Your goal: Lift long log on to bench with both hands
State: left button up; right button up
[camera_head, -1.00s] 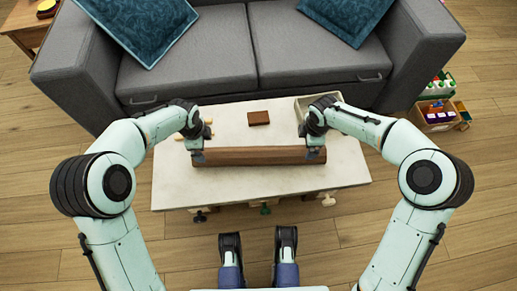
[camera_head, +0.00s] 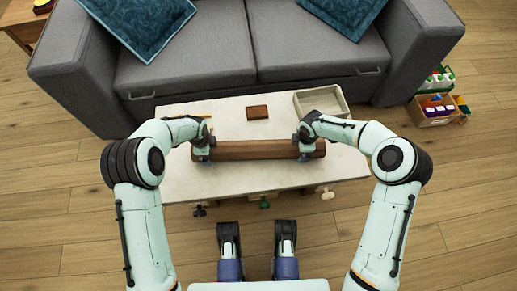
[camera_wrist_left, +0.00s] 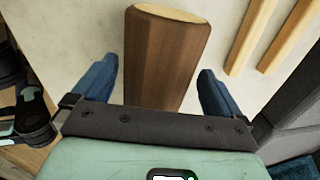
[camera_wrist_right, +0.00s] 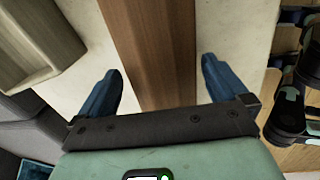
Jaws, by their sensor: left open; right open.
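The long brown log (camera_head: 255,150) lies lengthwise on the pale-topped bench (camera_head: 180,185). My left gripper (camera_head: 203,153) is at the log's left end, open. In the left wrist view its blue fingers (camera_wrist_left: 157,85) stand apart on either side of the log (camera_wrist_left: 165,55), whose pale cut end shows. My right gripper (camera_head: 306,152) is near the log's right end, open. In the right wrist view its fingers (camera_wrist_right: 162,85) straddle the log (camera_wrist_right: 152,50) with gaps on both sides. The log's underside is hidden.
A small brown block (camera_head: 257,112) and a pale open tray (camera_head: 335,98) are on the bench behind the log. Light wooden sticks (camera_wrist_left: 250,38) lie near the log's left end. A grey sofa (camera_head: 205,60) stands close behind the bench. Clamps hang at its front edge.

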pick_arm(q)
jog(key=shift+w+f, duration=0.15)
jog(key=shift+f, duration=0.6)
pick_arm(e)
jog(key=shift+w+f, duration=0.1)
jog(key=shift+f, duration=0.7)
pick_arm(q)
grip_shut()
pick_arm(e)
grip_shut()
pick_arm(q)
jog(key=shift+w+r, duration=0.1)
jog(key=shift+r, duration=0.1)
pick_arm(e)
jog(key=shift+w+r, duration=0.1)
jog(key=shift+r, duration=0.1)
